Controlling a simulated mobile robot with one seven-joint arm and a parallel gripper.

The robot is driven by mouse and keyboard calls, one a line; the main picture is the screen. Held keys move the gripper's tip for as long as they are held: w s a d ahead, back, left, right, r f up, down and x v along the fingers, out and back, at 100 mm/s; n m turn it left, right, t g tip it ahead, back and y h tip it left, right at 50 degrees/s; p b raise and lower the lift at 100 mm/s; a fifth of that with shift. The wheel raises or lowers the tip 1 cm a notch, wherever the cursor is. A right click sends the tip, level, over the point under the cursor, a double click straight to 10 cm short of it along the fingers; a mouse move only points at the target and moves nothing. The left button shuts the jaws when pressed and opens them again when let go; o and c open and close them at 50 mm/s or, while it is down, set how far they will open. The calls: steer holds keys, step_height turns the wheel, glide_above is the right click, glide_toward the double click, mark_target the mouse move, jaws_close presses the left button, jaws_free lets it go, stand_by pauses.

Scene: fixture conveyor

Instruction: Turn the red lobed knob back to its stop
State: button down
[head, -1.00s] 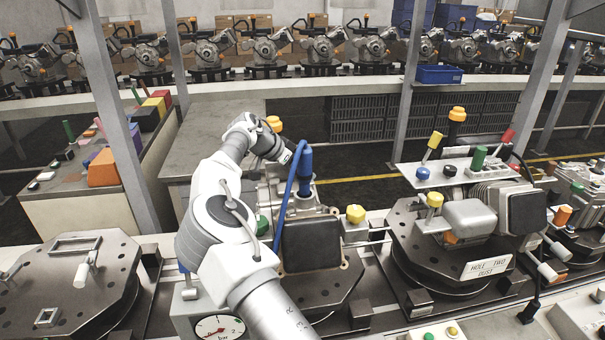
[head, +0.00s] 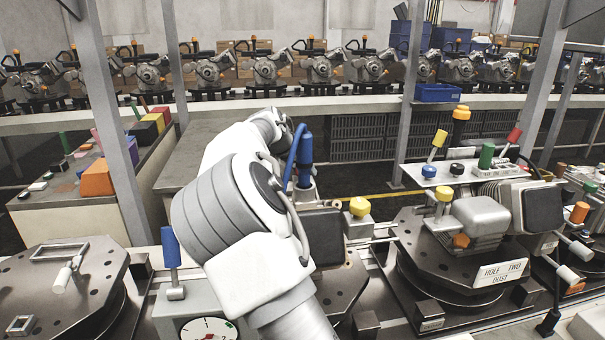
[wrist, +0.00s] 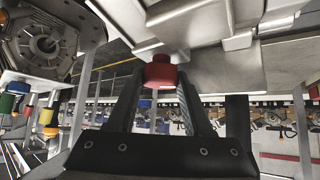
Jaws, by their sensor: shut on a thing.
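The red lobed knob (wrist: 160,74) shows in the wrist view, just above the middle, under a pale grey housing. My gripper (wrist: 160,92) has one finger on each side of it and is shut on the knob. In the head view my white arm reaches forward over the near fixture, and the knob and my fingers are hidden behind it. I cannot tell the knob's turn angle.
A blue-handled lever (head: 305,160) stands close to the right of my arm, and a yellow knob (head: 359,207) is further right. A blue handle (head: 171,248) rises above a gauge (head: 208,331) at the left. A fixture with a "HOLE TWO DUST" sign (head: 499,273) stands to the right.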

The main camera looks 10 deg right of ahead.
stand_by(0.4)
steer(key=shift+c, duration=1.5)
jaws_free()
steer(key=b+v, duration=0.1)
steer(key=v, duration=1.6)
steer(key=shift+s+a, duration=0.15)
steer(key=shift+s, duration=0.05)
steer(key=shift+r, duration=0.1)
